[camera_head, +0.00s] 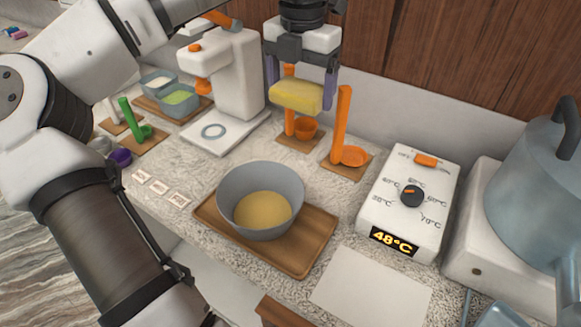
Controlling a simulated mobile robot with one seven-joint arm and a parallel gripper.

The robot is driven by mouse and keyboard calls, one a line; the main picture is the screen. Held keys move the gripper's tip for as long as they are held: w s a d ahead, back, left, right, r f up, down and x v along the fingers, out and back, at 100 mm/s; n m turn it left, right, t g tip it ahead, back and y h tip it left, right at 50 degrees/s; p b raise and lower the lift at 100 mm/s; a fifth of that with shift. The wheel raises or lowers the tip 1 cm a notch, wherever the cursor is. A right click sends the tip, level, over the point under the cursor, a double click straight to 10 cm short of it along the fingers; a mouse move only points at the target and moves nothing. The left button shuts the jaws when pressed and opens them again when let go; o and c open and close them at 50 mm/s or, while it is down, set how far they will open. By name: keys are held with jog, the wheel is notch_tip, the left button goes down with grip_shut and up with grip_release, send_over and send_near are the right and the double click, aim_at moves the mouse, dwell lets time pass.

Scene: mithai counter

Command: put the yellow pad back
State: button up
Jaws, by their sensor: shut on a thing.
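The yellow pad (297,95) is a small block with rounded edges. My gripper (301,88) is shut on it, one finger at each end, and holds it up in the air. In the picture the pad is in front of the back wall, above an orange scoop (306,127) on a small wooden mat. The pad's own resting place cannot be told from this view.
A grey bowl (260,181) of yellow stuff stands on a wooden tray (319,244). A second orange scoop (343,128) stands upright to the right. A white dispenser (238,75), a control box (420,184) reading 48°C and a large pot (537,185) stand around. A white sheet (372,291) lies bare in front.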

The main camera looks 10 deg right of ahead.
notch_tip(320, 180, down, 19)
jog(key=p, duration=0.3)
jog(key=shift+r+p, duration=0.15)
jog(key=shift+p, duration=0.15)
jog(key=shift+f, duration=0.4)
jog(key=shift+f+b, duration=0.25)
jog(key=shift+b, duration=0.1)
jog(key=o, duration=0.8)
jog(key=shift+r, duration=0.1)
jog(key=shift+c, duration=0.2)
